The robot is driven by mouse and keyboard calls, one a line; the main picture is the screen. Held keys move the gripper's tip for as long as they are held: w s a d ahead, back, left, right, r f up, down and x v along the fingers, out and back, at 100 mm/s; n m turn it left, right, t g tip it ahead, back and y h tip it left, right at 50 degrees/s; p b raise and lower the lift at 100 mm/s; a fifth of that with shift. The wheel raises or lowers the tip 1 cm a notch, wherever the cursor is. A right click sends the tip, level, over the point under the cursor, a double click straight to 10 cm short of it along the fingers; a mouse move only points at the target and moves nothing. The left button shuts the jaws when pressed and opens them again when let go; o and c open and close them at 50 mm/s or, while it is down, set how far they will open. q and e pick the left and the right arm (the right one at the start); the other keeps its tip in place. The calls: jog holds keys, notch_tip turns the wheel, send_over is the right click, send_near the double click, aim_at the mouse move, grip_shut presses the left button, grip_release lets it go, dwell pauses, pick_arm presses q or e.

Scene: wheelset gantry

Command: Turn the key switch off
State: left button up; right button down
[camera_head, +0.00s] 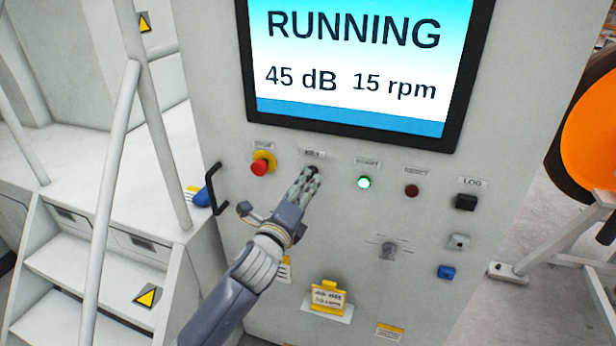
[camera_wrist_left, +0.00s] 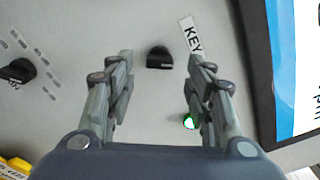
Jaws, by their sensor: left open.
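The key switch (camera_wrist_left: 158,58) is a small black knob on the grey panel, beside the KEY label (camera_wrist_left: 192,36). In the head view only its dark top (camera_head: 314,170) shows below the KEY label (camera_head: 313,154); my gripper hides the rest. My left gripper (camera_head: 308,178) reaches up to it from below. In the left wrist view my left gripper (camera_wrist_left: 158,75) is open, with the key switch between the lines of its two fingers and a little beyond their tips. I cannot tell if the fingers touch it. My right gripper is not in view.
The screen (camera_head: 355,65) above reads RUNNING, 45 dB, 15 rpm. A red stop button (camera_head: 260,167) is left of the key, a lit green button (camera_head: 364,182) right. A dark red button (camera_head: 411,191), a selector knob (camera_head: 389,250) and a black handle (camera_head: 215,188) are nearby.

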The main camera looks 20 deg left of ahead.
pick_arm(q)
jog(key=shift+w+p, duration=0.3)
jog(key=shift+w, duration=1.75)
jog(key=c, duration=1.1)
